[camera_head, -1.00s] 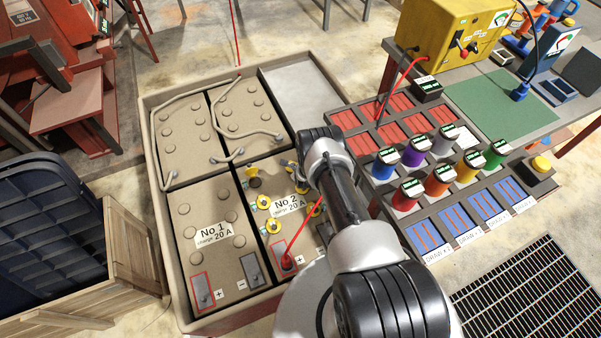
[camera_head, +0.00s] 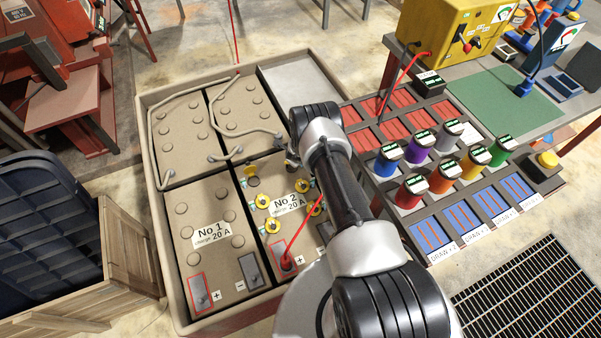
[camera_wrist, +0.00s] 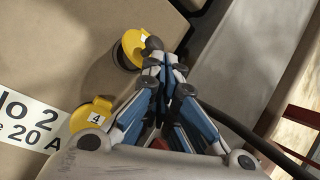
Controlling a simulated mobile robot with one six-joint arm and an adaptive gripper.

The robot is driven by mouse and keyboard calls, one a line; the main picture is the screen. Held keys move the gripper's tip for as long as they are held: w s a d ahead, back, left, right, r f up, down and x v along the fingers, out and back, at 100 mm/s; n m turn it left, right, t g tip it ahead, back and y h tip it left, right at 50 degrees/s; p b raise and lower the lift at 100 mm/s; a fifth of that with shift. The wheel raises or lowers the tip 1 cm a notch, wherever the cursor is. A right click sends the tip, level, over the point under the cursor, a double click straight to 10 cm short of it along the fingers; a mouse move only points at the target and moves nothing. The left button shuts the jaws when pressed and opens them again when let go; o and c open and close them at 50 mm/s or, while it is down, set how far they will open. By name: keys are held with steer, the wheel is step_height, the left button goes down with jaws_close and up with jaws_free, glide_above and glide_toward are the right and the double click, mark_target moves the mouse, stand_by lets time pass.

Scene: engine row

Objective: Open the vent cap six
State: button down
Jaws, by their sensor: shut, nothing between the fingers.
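Battery No 2 (camera_head: 254,222) has several yellow vent caps on its top, some showing in the head view (camera_head: 302,186). In the wrist view, a yellow cap (camera_wrist: 131,46) is at the tips of my gripper (camera_wrist: 153,48), with a dark round rim showing beside it; its number is not readable. A cap labelled 4 (camera_wrist: 92,116) is lower left, next to the No 2 label. My gripper's fingers are together and empty, close to the upper cap; I cannot tell whether they touch it. In the head view my arm hides part of the battery. I cannot make out a number six.
Battery No 1 (camera_head: 180,255) stands left of No 2, in the same tray (camera_head: 155,240). A red cable (camera_head: 303,228) rises from No 2's plus terminal. Grey cables (camera_head: 262,133) cross the rear batteries. A bench with coloured canisters (camera_head: 440,179) stands at the right.

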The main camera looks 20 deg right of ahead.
steer(key=shift+w+r, duration=0.3)
steer(key=shift+w, duration=0.15)
stand_by(0.3)
stand_by(0.4)
steer(key=shift+r+p, duration=0.55)
steer(key=shift+r, duration=0.4)
